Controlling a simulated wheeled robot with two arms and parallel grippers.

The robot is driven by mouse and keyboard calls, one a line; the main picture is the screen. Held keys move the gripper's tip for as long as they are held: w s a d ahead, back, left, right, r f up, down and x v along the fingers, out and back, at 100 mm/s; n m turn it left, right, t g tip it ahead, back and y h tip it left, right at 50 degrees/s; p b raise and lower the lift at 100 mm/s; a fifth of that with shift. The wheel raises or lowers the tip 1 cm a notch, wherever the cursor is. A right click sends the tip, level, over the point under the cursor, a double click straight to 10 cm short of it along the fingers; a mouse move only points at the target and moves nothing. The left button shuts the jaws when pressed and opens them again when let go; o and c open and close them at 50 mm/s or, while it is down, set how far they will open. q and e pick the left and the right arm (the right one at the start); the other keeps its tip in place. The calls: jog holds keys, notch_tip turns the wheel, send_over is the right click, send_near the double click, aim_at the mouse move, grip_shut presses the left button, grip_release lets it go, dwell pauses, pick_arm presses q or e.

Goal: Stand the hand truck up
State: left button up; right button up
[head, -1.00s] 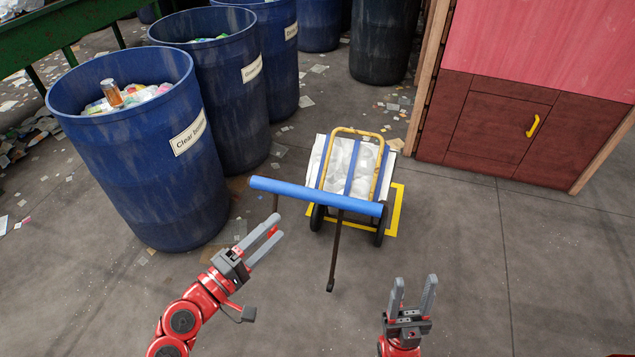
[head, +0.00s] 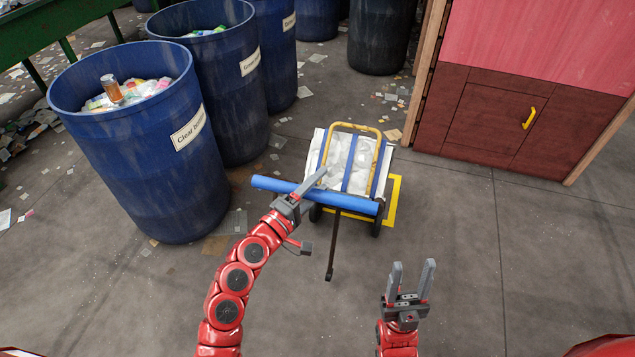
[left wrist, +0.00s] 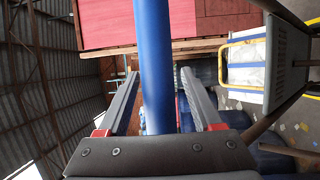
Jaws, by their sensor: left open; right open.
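The hand truck (head: 357,126) leans back toward me, with a yellow frame, dark wheels and a thin dark prop leg on the floor. It carries a pale bale with blue straps (head: 346,178). Its blue handle bar (head: 350,202) lies crosswise on my side. My left gripper (head: 320,179) is at the left part of the bar, open. In the left wrist view the bar (left wrist: 153,50) runs between its spread fingers; I cannot tell whether they touch it. My right gripper (head: 413,264) is open and empty, in front of the bar and to its right.
A yellow floor marking (head: 396,190) surrounds the truck's base. A dark red cabinet (head: 480,125) with a yellow handle stands at back right. The floor at right is clear.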

pick_arm(q)
grip_shut()
dwell(0.3)
dwell(1.1)
